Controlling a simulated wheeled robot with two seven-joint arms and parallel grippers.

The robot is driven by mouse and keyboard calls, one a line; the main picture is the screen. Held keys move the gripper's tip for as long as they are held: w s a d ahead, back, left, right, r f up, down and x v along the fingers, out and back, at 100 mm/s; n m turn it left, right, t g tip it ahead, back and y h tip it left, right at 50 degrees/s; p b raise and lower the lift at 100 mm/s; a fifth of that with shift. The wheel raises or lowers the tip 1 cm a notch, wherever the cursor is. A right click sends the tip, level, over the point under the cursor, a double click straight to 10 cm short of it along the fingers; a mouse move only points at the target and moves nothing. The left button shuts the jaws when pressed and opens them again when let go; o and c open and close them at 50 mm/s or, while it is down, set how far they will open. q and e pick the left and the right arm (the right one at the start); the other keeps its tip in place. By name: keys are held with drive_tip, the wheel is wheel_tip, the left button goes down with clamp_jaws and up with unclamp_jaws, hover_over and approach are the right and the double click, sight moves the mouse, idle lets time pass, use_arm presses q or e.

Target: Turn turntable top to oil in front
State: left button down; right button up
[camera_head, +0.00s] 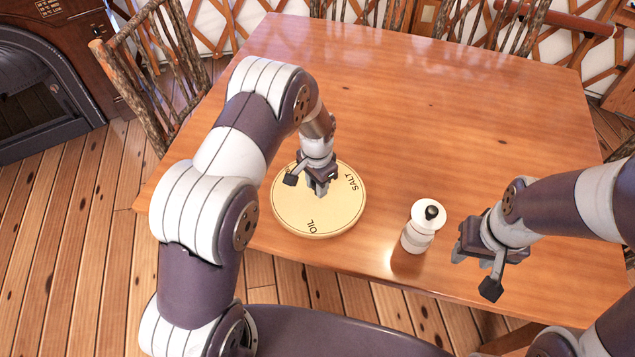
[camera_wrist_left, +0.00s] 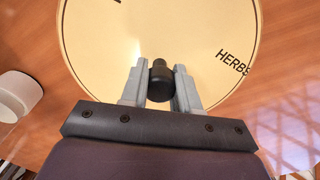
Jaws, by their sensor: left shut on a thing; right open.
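The turntable top (camera_head: 290,212) is a pale round disc lying on the wooden table. Its word OIL (camera_head: 311,226) is at the near edge, slightly left of the disc's middle. SALT (camera_head: 351,183) is at the right edge. HERBS (camera_wrist_left: 233,62) shows at the right in the left wrist view. My left gripper (camera_head: 321,188) reaches down over the disc's middle. In the left wrist view its fingers are shut on a dark knob (camera_wrist_left: 161,80). The left hand hides part of the disc. My right gripper (camera_head: 475,268) is open and empty, right of the disc.
A white mill with a black knob (camera_head: 418,226) stands upright between the turntable and my right gripper; its body also shows in the left wrist view (camera_wrist_left: 17,96). The far and right parts of the table (camera_head: 450,110) are clear. Chairs (camera_head: 165,85) stand around it.

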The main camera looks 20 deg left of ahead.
use_arm(q)
drive_tip(key=shift+a+m, duration=0.1)
drive_tip(key=shift+m, duration=2.1)
drive_tip(key=c, duration=0.8)
unclamp_jaws()
wheel_tip(320, 180, up, 13)
drive_tip(key=shift+f+b, duration=0.1)
drive_tip(key=shift+b, duration=0.5)
